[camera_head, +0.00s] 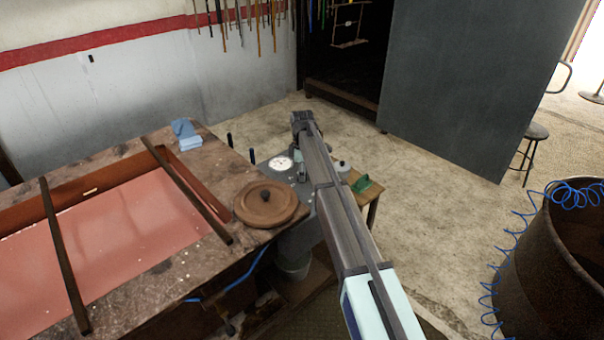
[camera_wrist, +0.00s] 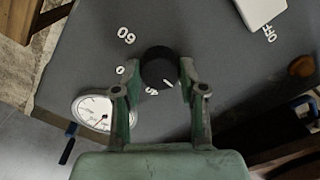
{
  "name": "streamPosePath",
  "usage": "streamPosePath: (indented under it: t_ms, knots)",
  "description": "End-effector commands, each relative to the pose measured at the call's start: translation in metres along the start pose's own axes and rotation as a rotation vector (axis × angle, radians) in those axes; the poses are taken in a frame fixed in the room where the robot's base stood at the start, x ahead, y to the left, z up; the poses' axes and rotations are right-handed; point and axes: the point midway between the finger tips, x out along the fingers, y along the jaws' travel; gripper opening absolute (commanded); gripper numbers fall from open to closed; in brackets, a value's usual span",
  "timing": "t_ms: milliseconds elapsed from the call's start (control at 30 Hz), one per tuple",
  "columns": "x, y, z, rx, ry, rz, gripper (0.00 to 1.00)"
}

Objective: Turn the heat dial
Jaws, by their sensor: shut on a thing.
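The heat dial (camera_wrist: 158,66) is a round black knob with a white pointer line, on a grey panel (camera_wrist: 215,40) in the wrist view. My gripper (camera_wrist: 159,80) has one finger on each side of the dial and is shut on it. The pointer line faces the lower right of the picture. White marks, including 60 and OFF, are spread around the panel; some near the dial are partly hidden. In the head view, my gripper (camera_head: 302,122) is at the far end of my arm, and the dial is hidden.
A white round gauge (camera_head: 281,163) sits just left of my arm; it also shows in the wrist view (camera_wrist: 94,113). A workbench (camera_head: 222,165) with a brown round lid (camera_head: 265,205) stands to the left. A metal drum (camera_head: 530,262) stands at the right. Open floor lies beyond.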

Motion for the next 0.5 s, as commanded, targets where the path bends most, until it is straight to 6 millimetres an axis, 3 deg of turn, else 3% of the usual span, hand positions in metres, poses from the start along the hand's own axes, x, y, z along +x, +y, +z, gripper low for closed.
streamPosePath:
  t_ms: [267,300,333,367,500]
  knots:
    - [0.0014,-0.0012,-0.0004,-0.003,0.0,-0.003,0.06]
    - [0.0015,-0.0013,-0.0004,-0.003,0.0,-0.003,0.52]
    - [0.0014,-0.0012,-0.0004,-0.002,0.0,-0.003,0.62]
    - [0.0013,-0.0012,-0.0004,-0.002,0.0,-0.003,0.67]
    - [0.0008,-0.0008,-0.0003,-0.001,0.001,-0.002,0.67]
